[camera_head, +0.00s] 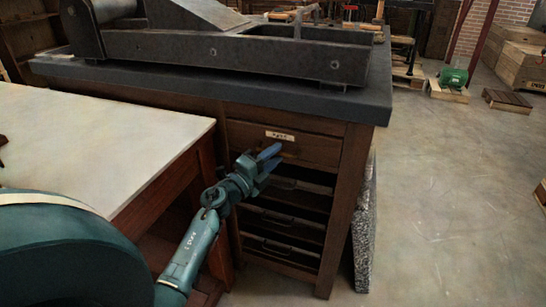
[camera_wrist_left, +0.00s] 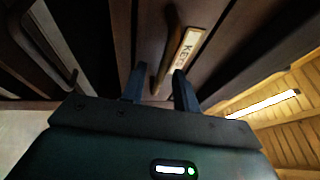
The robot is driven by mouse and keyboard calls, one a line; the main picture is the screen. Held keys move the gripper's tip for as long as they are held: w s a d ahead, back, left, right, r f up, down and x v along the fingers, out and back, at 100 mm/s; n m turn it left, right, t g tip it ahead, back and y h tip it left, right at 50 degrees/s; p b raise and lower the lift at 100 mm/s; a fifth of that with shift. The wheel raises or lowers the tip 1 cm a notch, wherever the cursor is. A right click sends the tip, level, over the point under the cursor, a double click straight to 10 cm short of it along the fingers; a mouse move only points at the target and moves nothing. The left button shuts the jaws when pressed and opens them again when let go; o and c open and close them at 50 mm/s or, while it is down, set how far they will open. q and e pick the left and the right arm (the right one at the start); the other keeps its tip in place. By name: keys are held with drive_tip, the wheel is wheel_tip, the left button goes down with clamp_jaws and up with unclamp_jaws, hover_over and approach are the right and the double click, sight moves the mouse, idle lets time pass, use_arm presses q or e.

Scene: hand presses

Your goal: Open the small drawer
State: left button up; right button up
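The small drawer (camera_head: 310,150) is the top drawer of the dark wooden cabinet under the press, and its front looks shut. It carries a pale label (camera_head: 280,135), which also shows in the left wrist view (camera_wrist_left: 185,50). My left gripper (camera_head: 270,155) is in front of this drawer. In the left wrist view its two fingers (camera_wrist_left: 158,72) are apart, with the lower part of the curved drawer handle (camera_wrist_left: 170,38) between them. I cannot tell whether they touch it. In the head view the gripper hides the handle. My right gripper is not in view.
A pale-topped table (camera_head: 100,140) stands left of the cabinet, close to my left arm. A heavy dark press (camera_head: 240,50) rests on the cabinet's dark top (camera_head: 370,95). Several lower drawers (camera_head: 290,225) sit below. The floor (camera_head: 450,200) to the right is mostly clear.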

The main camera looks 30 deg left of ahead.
use_arm(q)
drive_tip(key=shift+c, duration=0.4)
clamp_jaws()
